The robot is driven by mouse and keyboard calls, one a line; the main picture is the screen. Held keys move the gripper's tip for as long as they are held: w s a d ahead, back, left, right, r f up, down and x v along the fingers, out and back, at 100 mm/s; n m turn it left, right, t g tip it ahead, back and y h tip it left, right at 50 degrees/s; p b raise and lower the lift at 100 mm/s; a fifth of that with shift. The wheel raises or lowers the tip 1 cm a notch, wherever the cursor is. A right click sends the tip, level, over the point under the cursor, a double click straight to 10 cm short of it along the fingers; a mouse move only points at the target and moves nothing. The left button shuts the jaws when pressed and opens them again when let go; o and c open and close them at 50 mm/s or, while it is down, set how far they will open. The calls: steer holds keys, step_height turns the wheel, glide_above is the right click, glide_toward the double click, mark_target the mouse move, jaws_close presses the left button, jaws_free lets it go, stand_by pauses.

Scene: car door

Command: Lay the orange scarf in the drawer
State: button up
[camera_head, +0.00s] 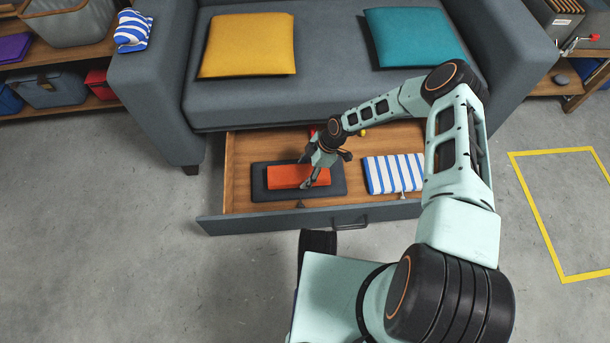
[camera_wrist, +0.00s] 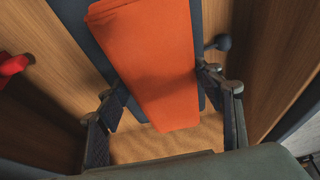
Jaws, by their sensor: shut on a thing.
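The orange scarf (camera_head: 288,176) is a folded flat bundle. It lies on or just above a dark flat pad (camera_head: 258,186) inside the open drawer (camera_head: 236,215) under the sofa. My gripper (camera_head: 308,181) is at the scarf's right end, low in the drawer. In the wrist view my gripper (camera_wrist: 166,92) has one finger on each side of the scarf (camera_wrist: 150,60) and is shut on it. Whether the scarf fully rests on the pad cannot be told.
A blue-and-white striped cloth (camera_head: 395,174) lies in the drawer's right part. A red object (camera_head: 314,131) and a small yellow object (camera_head: 363,132) are at the drawer's back. The sofa (camera_head: 325,95) overhangs the back. The drawer's wooden floor shows between the pad and striped cloth.

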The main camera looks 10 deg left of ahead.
steer(key=shift+f, duration=0.85)
steer(key=o, duration=1.2)
steer(key=shift+f, duration=0.1)
steer(key=shift+o, duration=0.2)
steer(key=p+v, duration=0.3)
steer(key=v, duration=0.9)
steer(key=shift+p, duration=0.35)
steer(key=shift+s, duration=0.1)
